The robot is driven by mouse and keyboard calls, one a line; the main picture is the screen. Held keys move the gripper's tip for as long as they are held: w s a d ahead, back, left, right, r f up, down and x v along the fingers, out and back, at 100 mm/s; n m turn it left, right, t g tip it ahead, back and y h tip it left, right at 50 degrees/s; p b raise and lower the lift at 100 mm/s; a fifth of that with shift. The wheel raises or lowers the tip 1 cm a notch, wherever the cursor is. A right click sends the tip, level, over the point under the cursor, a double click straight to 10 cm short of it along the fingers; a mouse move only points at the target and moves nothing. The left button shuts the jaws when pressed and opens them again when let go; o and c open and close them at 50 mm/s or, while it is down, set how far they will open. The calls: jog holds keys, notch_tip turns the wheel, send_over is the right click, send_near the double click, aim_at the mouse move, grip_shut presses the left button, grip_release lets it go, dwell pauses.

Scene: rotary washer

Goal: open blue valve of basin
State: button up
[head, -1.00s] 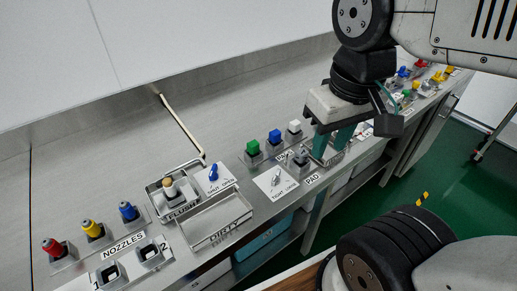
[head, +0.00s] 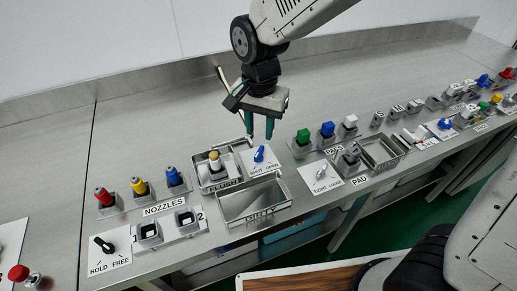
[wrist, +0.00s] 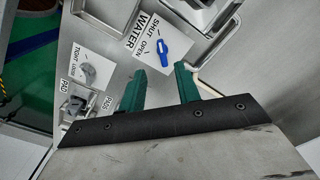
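The blue valve handle (head: 259,153) sits on a white plate (head: 252,161) marked SHUT and OPEN, beside the FLUSH tray. It also shows in the wrist view (wrist: 157,50), where the plate also reads WATER. I cannot tell exactly which mark the handle points to. My gripper (head: 260,135) is above and just behind the valve, with its green fingers pointing down. In the wrist view my gripper (wrist: 160,70) has its fingers apart and nothing between them. The handle lies just beyond the fingertips, and no contact shows.
The FLUSH tray (head: 203,186) with a tan-topped bottle (head: 214,163) is left of the valve. The DIRTY tray (head: 254,201) is in front. A TIGHT/LOOSE knob (head: 320,172) and green, blue and white-topped blocks are to the right.

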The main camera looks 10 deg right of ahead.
aim_at(258, 153)
jog(key=shift+a+f, duration=0.2)
jog(key=shift+f, duration=0.25)
notch_tip(258, 153, down, 7)
jog(key=shift+f, duration=0.1)
grip_shut()
